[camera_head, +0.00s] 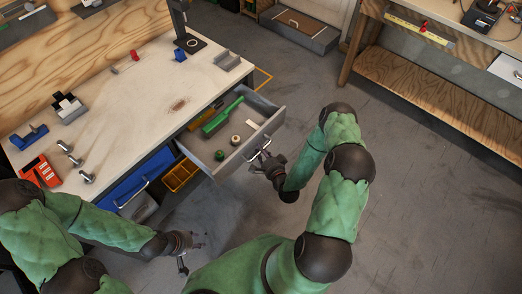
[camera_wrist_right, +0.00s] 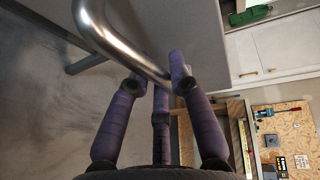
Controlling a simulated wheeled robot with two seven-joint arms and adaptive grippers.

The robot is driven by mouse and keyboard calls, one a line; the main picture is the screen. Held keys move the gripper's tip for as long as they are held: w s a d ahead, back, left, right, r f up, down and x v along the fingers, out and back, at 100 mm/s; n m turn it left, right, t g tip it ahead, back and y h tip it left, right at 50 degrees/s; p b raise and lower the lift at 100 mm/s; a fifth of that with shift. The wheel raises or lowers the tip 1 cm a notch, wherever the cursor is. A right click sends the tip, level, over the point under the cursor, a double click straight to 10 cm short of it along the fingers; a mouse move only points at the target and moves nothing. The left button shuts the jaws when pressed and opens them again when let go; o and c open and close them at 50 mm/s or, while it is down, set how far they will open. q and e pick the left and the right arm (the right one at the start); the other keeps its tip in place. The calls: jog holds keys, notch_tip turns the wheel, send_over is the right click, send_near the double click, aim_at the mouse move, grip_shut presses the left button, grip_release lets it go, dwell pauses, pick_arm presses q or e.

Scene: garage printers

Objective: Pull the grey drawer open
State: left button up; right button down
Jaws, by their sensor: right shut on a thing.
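The grey drawer (camera_head: 268,118) stands pulled out from the workbench in the head view, its inside showing. Its curved metal handle (camera_head: 257,148) is on the front face. My right gripper (camera_head: 264,162) is at this handle, and in the right wrist view its fingers (camera_wrist_right: 158,75) are closed around the bar of the handle (camera_wrist_right: 118,47). The grey drawer front (camera_wrist_right: 180,30) fills the top of that view. My left gripper (camera_head: 190,252) is open and empty, low over the floor in front of the bench, away from the drawer.
The drawer holds a green object (camera_head: 222,117) and small round items (camera_head: 235,140). A blue drawer (camera_head: 140,180) and a yellow bin (camera_head: 180,174) sit to its left. Tools and parts lie on the workbench top (camera_head: 150,100). Floor (camera_head: 420,200) right of my right arm is clear.

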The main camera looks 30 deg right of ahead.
jog(key=c, duration=1.1)
grip_release()
jog(key=s+r, duration=0.2)
jog(key=s, duration=0.9)
jog(key=shift+s+a, duration=0.3)
jog(key=shift+s, duration=0.1)
jog(key=w+a+f+n+g+y, duration=0.2)
jog(key=a+f+n+g+y, duration=0.2)
jog(key=a+f+n+g, duration=0.35)
jog(key=s+a+r+n+g, duration=0.2)
jog(key=s+a+n+g, duration=0.5)
jog(key=s+a, duration=0.3)
jog(key=shift+s+a+n+g+y, duration=0.15)
jog(key=shift+a+n+g+y, duration=0.25)
jog(key=shift+a, duration=0.2)
